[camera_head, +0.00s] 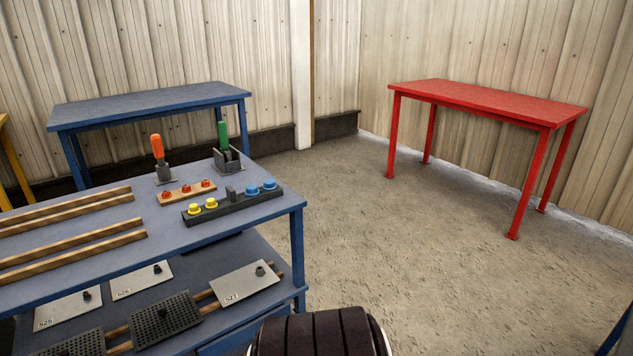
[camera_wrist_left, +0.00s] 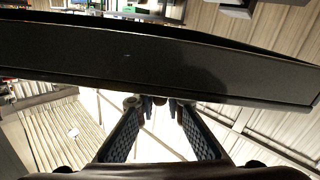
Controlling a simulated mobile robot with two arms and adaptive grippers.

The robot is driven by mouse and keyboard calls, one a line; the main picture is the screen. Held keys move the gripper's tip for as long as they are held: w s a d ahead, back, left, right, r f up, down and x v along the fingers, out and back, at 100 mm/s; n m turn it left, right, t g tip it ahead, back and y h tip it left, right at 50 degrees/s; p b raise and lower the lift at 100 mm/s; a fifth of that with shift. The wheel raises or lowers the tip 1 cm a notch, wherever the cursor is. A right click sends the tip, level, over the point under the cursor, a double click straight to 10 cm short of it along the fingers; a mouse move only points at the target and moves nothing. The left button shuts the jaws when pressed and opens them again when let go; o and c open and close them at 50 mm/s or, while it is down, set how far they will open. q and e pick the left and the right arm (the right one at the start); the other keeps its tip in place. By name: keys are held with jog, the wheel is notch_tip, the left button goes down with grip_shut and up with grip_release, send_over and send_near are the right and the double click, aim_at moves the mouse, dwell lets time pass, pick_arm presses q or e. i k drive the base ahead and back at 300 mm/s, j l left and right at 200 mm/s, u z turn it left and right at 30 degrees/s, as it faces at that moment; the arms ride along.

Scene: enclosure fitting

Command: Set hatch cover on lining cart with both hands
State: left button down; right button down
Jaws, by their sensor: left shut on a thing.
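In the left wrist view a long dark panel (camera_wrist_left: 150,62), which looks like the hatch cover, spans the whole width in front of my left gripper (camera_wrist_left: 158,103). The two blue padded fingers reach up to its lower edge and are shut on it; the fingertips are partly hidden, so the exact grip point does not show. Neither the panel nor a gripper shows in the head view. My right gripper is in no view. I cannot pick out the lining cart for certain.
A blue bench (camera_head: 110,262) at the left carries wooden rails, toggle clamps and colored knobs; its lower shelf holds labelled plates (camera_head: 245,282). A blue table (camera_head: 150,102) stands at the back left, a red table (camera_head: 490,100) at the right. The floor (camera_head: 400,240) between is clear.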

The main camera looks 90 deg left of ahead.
aim_at(54, 228)
jog(key=l+u, duration=0.1)
jog(key=u, duration=0.4)
jog(key=l+u, duration=0.1)
jog(key=u, duration=0.4)
jog(key=l+u, duration=0.1)
jog(key=u, duration=0.4)
jog(key=l+u, duration=0.1)
jog(key=u, duration=0.9)
jog(key=k+u, duration=0.1)
jog(key=u, duration=0.4)
jog(key=k+l+u, duration=0.1)
jog(key=u, duration=0.9)
jog(key=i+u, duration=0.35)
jog(key=i, duration=0.15)
jog(key=i+l, duration=0.1)
jog(key=i, duration=0.35)
jog(key=i+l, duration=0.1)
jog(key=i, duration=0.35)
